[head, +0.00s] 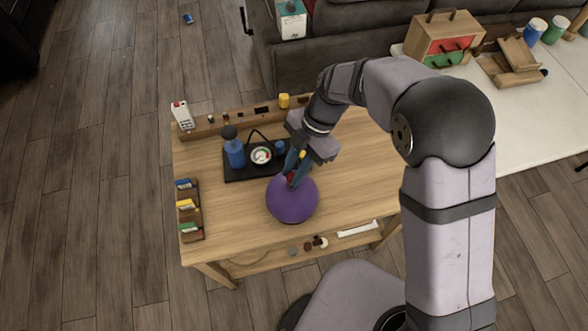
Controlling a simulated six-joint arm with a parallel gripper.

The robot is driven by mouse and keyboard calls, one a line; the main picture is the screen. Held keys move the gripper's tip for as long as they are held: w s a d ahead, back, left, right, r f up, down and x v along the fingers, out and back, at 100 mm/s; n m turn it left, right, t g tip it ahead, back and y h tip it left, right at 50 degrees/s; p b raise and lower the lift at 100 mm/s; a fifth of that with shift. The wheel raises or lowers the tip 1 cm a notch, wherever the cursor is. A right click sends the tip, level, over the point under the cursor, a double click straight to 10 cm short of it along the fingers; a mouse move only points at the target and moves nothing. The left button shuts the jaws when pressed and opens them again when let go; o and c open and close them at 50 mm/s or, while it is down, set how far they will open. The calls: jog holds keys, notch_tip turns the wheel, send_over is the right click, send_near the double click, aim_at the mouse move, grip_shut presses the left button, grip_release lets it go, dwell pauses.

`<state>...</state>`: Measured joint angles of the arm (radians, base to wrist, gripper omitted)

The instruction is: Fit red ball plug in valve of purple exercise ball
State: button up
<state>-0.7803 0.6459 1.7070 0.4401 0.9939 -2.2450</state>
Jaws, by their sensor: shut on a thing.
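The purple exercise ball (292,202) sits on the wooden table, near its front middle. My gripper (292,178) points down at the top of the ball and is shut on a small red thing, which looks like the red ball plug (291,179). The red plug is mostly hidden by the fingers. The valve is hidden under the gripper, and I cannot tell whether the plug touches it or is in it.
Behind the ball, a black tray (236,176) holds a blue pump (234,150) and a round gauge (261,155). A rack of coloured boxes (189,212) stands at the table's left edge. Small items line the back ledge. The table right of the ball is clear.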

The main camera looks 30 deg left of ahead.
jog(key=shift+f+b, duration=1.4)
jog(key=shift+f, duration=0.05)
dwell(1.3)
jog(key=o, duration=1)
jog(key=shift+r, duration=0.1)
jog(key=b+v, duration=0.1)
jog(key=v, duration=0.6)
jog(key=shift+b, duration=0.35)
